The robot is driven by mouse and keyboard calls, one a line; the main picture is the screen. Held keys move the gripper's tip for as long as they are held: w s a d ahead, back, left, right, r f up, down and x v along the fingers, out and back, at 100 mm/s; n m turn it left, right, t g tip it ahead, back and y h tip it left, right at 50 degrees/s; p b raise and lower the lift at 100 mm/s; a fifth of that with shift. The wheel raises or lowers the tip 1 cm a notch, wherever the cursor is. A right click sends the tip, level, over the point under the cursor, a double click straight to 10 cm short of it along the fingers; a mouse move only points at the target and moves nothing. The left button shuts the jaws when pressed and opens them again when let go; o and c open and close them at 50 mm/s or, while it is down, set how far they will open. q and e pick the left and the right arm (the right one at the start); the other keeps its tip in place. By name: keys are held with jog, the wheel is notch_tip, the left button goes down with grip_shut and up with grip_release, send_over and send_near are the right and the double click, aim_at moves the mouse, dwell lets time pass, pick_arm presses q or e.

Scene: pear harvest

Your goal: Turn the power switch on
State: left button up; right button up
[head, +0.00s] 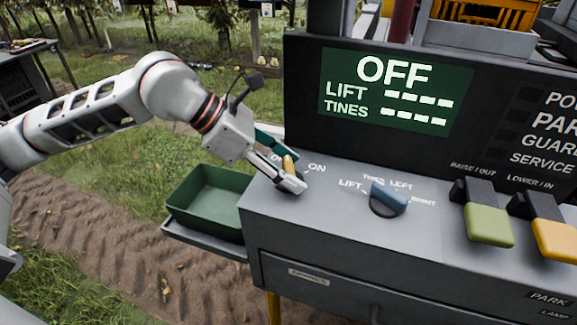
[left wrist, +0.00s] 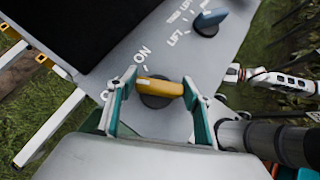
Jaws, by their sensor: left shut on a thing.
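The power switch is a yellow knob (head: 289,166) on a dark round base at the left end of the grey console, with ON printed to its right in the head view. My left gripper (head: 287,171) has its fingers around the knob. In the left wrist view the yellow knob (left wrist: 159,88) lies between the two fingertips (left wrist: 157,90), and the ON label is close by. The display (head: 396,90) above the console reads OFF, with dashes beside LIFT and TINES.
A blue selector knob (head: 389,198) sits right of the switch. Green (head: 488,225) and yellow (head: 556,240) levers stand further right. A green tray (head: 208,197) is left of the console. Grass and bare soil lie beyond.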

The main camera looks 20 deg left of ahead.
pick_arm(q)
jog(key=m+g+b, duration=0.1)
jog(key=m+g, duration=0.1)
jog(key=m, duration=0.1)
jog(key=m+g+b, duration=0.1)
jog(key=m+g, duration=0.2)
jog(key=shift+w+f+h, duration=0.1)
jog(key=shift+h, duration=0.3)
jog(key=m+g+b, duration=0.1)
jog(key=m, duration=0.1)
jog(key=shift+m+g+y, duration=0.3)
jog(key=shift+m+g, duration=0.1)
jog(key=shift+m+g+y+b, duration=0.3)
jog(key=shift+m+g+b, duration=0.4)
jog(key=shift+m+b, duration=0.3)
jog(key=shift+m, duration=0.3)
jog(key=shift+g, duration=0.3)
jog(key=o, duration=1.1)
